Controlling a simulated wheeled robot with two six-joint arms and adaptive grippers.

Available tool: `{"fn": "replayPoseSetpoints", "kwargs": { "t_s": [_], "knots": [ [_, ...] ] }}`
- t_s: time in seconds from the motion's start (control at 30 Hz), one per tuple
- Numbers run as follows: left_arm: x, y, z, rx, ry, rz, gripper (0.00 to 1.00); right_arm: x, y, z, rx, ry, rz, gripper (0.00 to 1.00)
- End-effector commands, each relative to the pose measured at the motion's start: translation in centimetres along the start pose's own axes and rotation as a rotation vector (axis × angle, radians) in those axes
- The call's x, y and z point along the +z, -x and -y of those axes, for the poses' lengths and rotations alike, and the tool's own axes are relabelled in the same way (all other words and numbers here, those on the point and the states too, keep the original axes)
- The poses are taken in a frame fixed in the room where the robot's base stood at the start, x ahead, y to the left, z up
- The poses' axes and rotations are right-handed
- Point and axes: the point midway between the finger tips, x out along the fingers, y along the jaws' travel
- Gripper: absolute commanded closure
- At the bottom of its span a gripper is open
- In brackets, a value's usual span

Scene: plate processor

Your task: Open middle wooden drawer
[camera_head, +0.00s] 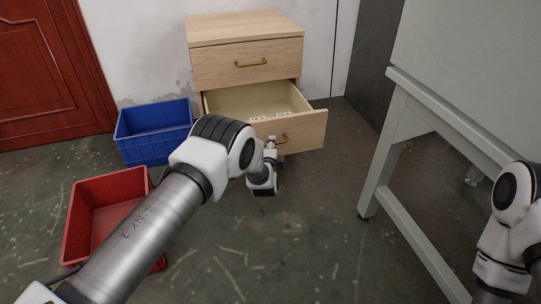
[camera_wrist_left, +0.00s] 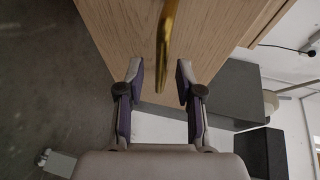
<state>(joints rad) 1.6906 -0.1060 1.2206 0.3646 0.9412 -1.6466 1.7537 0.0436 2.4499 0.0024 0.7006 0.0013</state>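The wooden cabinet (camera_head: 245,28) stands against the wall with its top drawer (camera_head: 248,63) shut. The middle drawer (camera_head: 308,130) is pulled well out, and its inside shows. Its brass handle (camera_head: 283,138) is on the drawer front. My left gripper (camera_head: 271,146) is low in front of this drawer, close to the handle and partly hidden by my wrist.
A blue crate (camera_head: 154,142) stands left of the cabinet, and a red crate (camera_head: 100,172) lies nearer, partly behind my left arm. A grey-framed table (camera_head: 425,90) stands at right. Small white items (camera_head: 270,116) lie in the drawer. The floor between cabinet and table is clear.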

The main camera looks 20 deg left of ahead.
Motion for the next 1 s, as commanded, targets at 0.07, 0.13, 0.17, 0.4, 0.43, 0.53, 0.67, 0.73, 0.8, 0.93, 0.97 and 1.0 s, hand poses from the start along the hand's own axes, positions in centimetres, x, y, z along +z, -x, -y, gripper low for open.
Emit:
{"fn": "replayPoseSetpoints", "kwargs": {
  "t_s": [0.07,0.13,0.17,0.4,0.43,0.53,0.67,0.73,0.8,0.93,0.97,1.0],
  "knots": [
    [-0.1,1.6,0.0,0.004,-0.003,-0.001,0.64,0.0,0.0,0.0,0.000,0.000,0.000,1.00],
    [0.0,3.4,0.0,0.003,-0.004,-0.001,0.64,0.0,0.0,0.0,0.000,0.000,0.000,1.00],
    [-0.1,4.2,0.0,0.004,-0.003,-0.002,0.64,0.0,0.0,0.0,0.000,0.000,0.000,1.00],
    [0.0,9.3,0.0,0.003,-0.003,-0.001,0.64,0.0,0.0,0.0,0.000,0.000,0.000,1.00],
    [0.0,9.7,-0.1,0.002,-0.003,-0.001,0.64,0.0,0.0,0.0,0.000,0.000,0.000,1.00],
    [0.0,10.3,-0.1,0.002,-0.001,0.000,0.64,0.0,0.0,0.0,0.000,0.000,0.000,1.00],
    [0.0,10.4,-0.1,0.001,-0.001,0.000,0.64,0.0,0.0,0.0,0.000,0.000,0.000,1.00],
    [0.0,10.4,-0.1,0.001,-0.001,0.000,0.64,0.0,0.0,0.0,0.000,0.000,0.000,1.00],
    [0.0,10.3,-0.1,0.001,-0.001,0.000,0.64,0.0,0.0,0.0,0.000,0.000,0.000,1.00],
    [0.0,10.3,0.0,0.001,-0.001,0.000,0.64,0.0,0.0,0.0,0.000,0.000,0.000,1.00],
    [0.0,10.4,0.1,0.002,-0.001,0.000,0.64,0.0,0.2,0.0,0.000,0.000,0.000,1.00],
    [0.1,10.5,0.4,0.005,-0.001,0.002,0.64,0.0,0.7,0.0,0.000,0.000,0.000,1.00]
  ]
}}
